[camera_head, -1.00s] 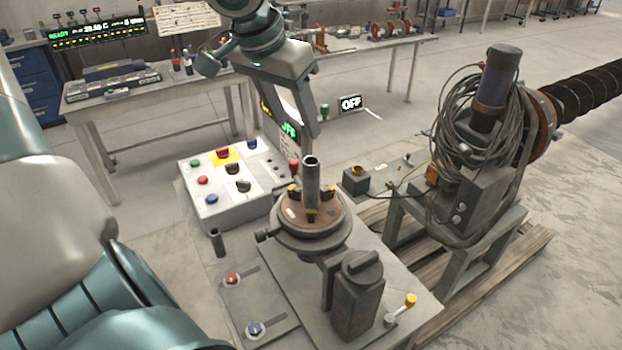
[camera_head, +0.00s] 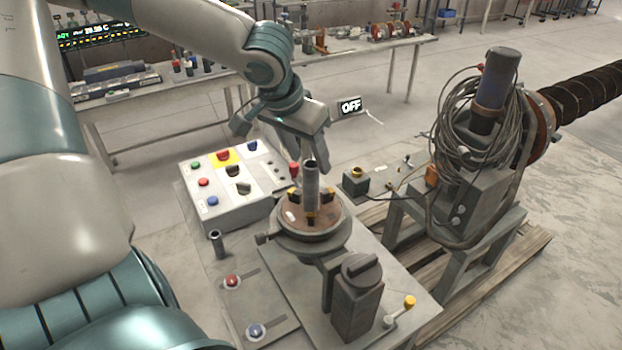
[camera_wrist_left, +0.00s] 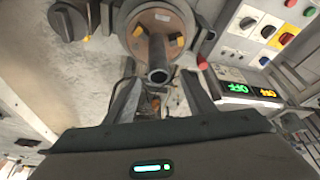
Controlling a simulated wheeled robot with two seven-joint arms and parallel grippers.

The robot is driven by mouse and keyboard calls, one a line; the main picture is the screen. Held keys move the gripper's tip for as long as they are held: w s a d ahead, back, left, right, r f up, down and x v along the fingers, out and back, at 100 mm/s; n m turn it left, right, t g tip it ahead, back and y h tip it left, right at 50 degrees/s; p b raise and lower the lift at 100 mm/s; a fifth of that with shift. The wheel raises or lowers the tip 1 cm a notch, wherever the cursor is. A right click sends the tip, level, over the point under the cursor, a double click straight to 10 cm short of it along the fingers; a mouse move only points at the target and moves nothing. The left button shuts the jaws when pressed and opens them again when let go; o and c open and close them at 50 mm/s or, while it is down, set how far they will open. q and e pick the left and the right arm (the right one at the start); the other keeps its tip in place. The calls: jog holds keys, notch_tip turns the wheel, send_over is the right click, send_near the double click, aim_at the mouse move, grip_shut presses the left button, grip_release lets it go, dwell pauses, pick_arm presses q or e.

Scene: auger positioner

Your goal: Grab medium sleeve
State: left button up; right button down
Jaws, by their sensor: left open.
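A grey upright tube (camera_head: 311,188), which looks like a sleeve, stands in the round brown chuck (camera_head: 335,222) with yellow-marked jaws. My left gripper (camera_head: 306,158) is open at the tube's upper end. In the left wrist view the tube's open end (camera_wrist_left: 158,76) shows between the spread fingers of the left gripper (camera_wrist_left: 160,92), and I see no grip on it. A shorter dark tube (camera_head: 217,243) stands left of the chuck. I cannot tell from size which one is the medium sleeve. My right gripper is not in view.
A control box (camera_head: 232,215) with coloured buttons stands left of the chuck. A machine with coiled cables (camera_head: 460,140) and a long auger (camera_head: 590,90) stands right. A workbench (camera_head: 150,115) with tools is behind.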

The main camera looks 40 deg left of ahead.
aim_at(310, 165)
pick_arm(q)
jog(key=shift+x, duration=1.2)
jog(key=shift+f, duration=0.15)
jog(key=shift+p+x, duration=0.65)
jog(key=shift+x, duration=1.75)
jog(key=shift+s, duration=0.1)
grip_shut()
